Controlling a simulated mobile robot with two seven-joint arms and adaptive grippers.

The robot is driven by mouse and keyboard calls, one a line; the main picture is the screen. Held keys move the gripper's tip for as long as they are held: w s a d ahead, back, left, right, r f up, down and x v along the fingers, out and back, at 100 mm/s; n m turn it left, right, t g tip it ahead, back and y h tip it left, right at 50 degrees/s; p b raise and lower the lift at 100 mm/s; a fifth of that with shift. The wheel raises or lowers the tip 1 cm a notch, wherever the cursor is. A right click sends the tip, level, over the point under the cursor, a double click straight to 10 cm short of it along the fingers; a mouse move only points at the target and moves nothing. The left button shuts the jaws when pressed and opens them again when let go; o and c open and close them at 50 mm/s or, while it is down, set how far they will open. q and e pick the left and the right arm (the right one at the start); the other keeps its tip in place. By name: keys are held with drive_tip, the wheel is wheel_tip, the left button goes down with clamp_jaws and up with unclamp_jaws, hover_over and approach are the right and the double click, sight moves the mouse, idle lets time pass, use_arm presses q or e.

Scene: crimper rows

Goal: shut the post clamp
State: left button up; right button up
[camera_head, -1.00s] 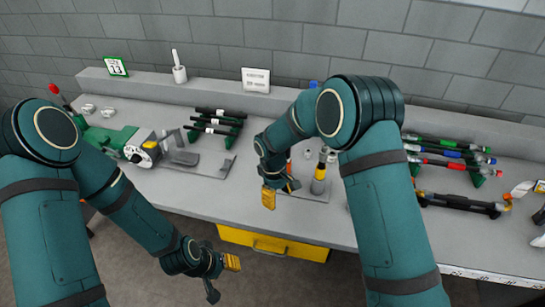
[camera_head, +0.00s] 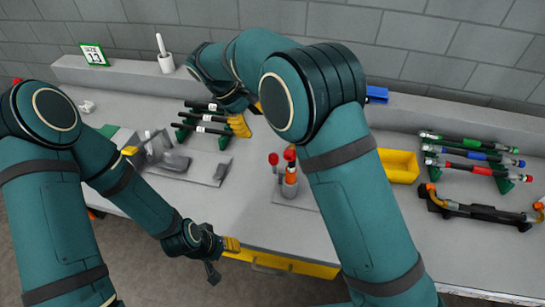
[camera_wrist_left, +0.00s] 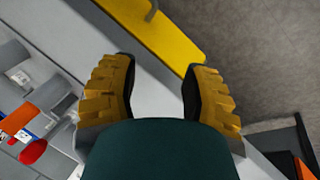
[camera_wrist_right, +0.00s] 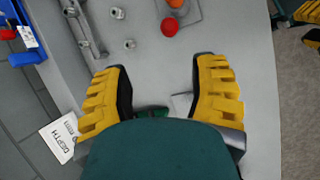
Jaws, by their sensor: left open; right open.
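What looks like the post clamp (camera_head: 290,186) stands on a small plate near the bench's front middle. It is a short grey post with an orange band and red tops. One red knob (camera_head: 273,158) sits out to its left; I cannot tell whether the clamp is open. My right gripper (camera_head: 240,125) is open and empty, behind and left of the post. My left gripper (camera_head: 231,245) is open and empty at the front edge.
Black tools (camera_head: 205,118) lie on a rack near my right gripper. A yellow bin (camera_head: 398,167) and a rack of coloured tools (camera_head: 470,150) are right. A yellow drawer front (camera_head: 275,262) is under the bench edge. A printed card (camera_wrist_right: 60,135) and loose nuts show in the right wrist view.

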drive_tip(key=b, duration=0.4)
approach(274, 163)
drive_tip(key=w+a, duration=0.1)
drive_tip(key=w, duration=0.1)
drive_tip(key=b+x, duration=0.2)
drive_tip(key=x, duration=1.1)
drive_tip(key=shift+w+f+b, duration=0.1)
drive_tip(key=shift+w+b, duration=0.05)
drive_tip(key=shift+b, duration=0.2)
clamp_jaws()
